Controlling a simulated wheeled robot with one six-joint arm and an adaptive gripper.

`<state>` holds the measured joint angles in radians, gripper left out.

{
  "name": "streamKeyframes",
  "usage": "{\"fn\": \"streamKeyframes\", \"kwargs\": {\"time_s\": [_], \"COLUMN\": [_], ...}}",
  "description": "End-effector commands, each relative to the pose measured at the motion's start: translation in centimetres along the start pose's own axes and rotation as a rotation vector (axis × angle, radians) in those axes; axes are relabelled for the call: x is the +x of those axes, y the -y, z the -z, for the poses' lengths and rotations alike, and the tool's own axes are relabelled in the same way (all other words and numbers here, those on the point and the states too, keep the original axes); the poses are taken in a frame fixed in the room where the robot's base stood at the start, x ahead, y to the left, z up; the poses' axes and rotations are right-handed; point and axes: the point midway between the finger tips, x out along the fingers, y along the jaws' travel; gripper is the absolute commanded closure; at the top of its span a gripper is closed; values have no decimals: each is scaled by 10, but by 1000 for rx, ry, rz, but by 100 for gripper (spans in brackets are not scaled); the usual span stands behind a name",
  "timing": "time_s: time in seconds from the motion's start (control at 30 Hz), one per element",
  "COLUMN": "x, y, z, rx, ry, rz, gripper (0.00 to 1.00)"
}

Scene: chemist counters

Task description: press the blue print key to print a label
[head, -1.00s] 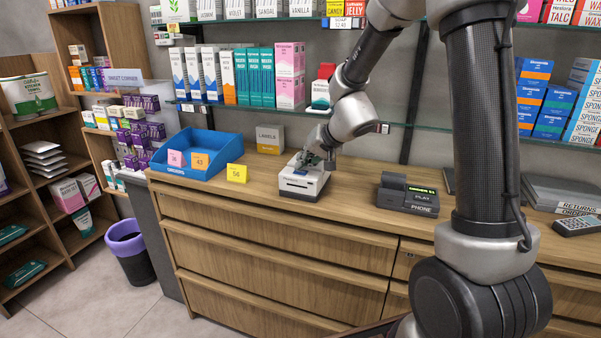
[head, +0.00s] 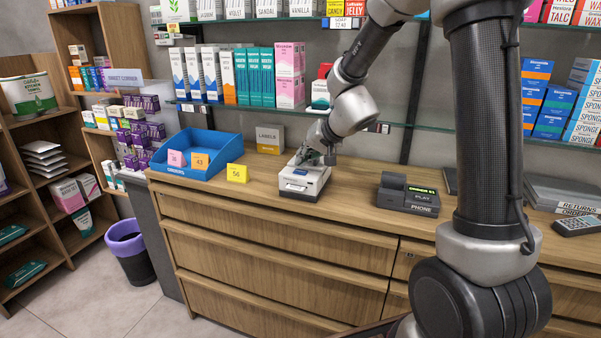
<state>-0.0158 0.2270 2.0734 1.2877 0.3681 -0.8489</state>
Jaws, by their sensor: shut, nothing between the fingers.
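The label printer (head: 304,184) is a small white and grey box on the wooden counter, with a dark slot in its front. A pale piece, which looks like a label, shows at the slot (head: 296,187). The blue print key (head: 300,172) shows only as a small bluish patch on the printer's top, partly hidden by my gripper. My gripper (head: 303,161) is shut and empty, pointing down just over the printer's top. I cannot tell whether its tips touch the key.
A blue tray (head: 200,168) with number cards and a yellow card (head: 237,173) stand to the left. A labels box (head: 270,138) is behind. Glass shelves with goods hang above; the counter front is clear.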

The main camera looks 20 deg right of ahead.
Motion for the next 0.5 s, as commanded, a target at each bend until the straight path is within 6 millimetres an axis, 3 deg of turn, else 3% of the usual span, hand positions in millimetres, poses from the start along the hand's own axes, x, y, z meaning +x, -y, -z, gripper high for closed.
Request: {"fn": "streamKeyframes", "kwargs": {"time_s": [0.5], "x": [-26], "y": [20], "z": [19], "rx": [-3], "ry": [-1], "rz": [3], "gripper": [100]}}
